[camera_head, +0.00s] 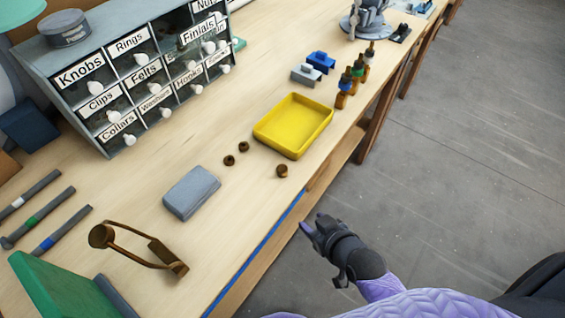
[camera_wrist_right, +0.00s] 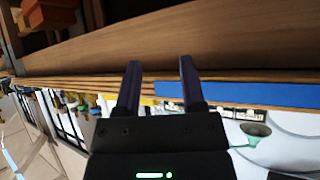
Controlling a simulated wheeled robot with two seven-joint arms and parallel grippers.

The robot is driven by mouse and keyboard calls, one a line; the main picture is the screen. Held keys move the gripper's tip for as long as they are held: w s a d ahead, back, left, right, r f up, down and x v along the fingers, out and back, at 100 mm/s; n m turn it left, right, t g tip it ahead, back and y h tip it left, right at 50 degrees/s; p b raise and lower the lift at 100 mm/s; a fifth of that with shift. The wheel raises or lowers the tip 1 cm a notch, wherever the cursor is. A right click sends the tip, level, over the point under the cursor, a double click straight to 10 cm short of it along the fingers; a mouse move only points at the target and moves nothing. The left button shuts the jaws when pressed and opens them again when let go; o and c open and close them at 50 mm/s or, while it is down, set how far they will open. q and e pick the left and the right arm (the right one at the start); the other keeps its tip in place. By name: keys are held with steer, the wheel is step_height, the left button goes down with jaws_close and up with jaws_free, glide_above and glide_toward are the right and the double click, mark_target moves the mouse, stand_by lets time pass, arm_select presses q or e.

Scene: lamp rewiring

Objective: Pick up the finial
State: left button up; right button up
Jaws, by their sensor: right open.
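A small round brown knob (camera_head: 282,171), which looks like the finial, sits on the wooden bench near its front edge, below the yellow tray. Two small brown ring-like pieces, a nearer one (camera_head: 229,160) and a farther one (camera_head: 243,146), lie to its left. My right gripper (camera_head: 308,227) is off the bench's front edge, apart from the knob and empty. In the right wrist view its two fingers (camera_wrist_right: 159,75) are spread, facing the wooden bench edge; the knob cannot be made out there. My left gripper is not in view.
The yellow tray (camera_head: 262,133) is empty. A grey block (camera_head: 191,192) and a brown lamp frame (camera_head: 150,258) lie to the left. A labelled drawer cabinet (camera_head: 100,118) stands behind. Small bottles (camera_head: 344,88) stand beyond the tray. A blue strip (camera_head: 262,248) runs along the bench edge.

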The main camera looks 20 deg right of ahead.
mark_target(284, 169)
steer(key=w+a+r+t+y, duration=0.1)
steer(key=w+r+t, duration=0.2)
steer(key=r, duration=0.7)
steer(key=shift+n+g, duration=0.3)
steer(key=x, duration=0.3)
steer(key=b+x, duration=0.1)
steer(key=x, duration=0.2)
steer(key=b+x, duration=0.1)
steer(key=x, duration=0.2)
steer(key=shift+w+a, duration=0.25)
steer(key=shift+a, duration=0.15)
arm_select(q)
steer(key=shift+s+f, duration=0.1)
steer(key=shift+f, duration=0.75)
arm_select(e)
steer(key=shift+s, duration=0.1)
steer(key=shift+c, duration=0.2)
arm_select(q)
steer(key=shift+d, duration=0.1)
arm_select(e)
jaws_close()
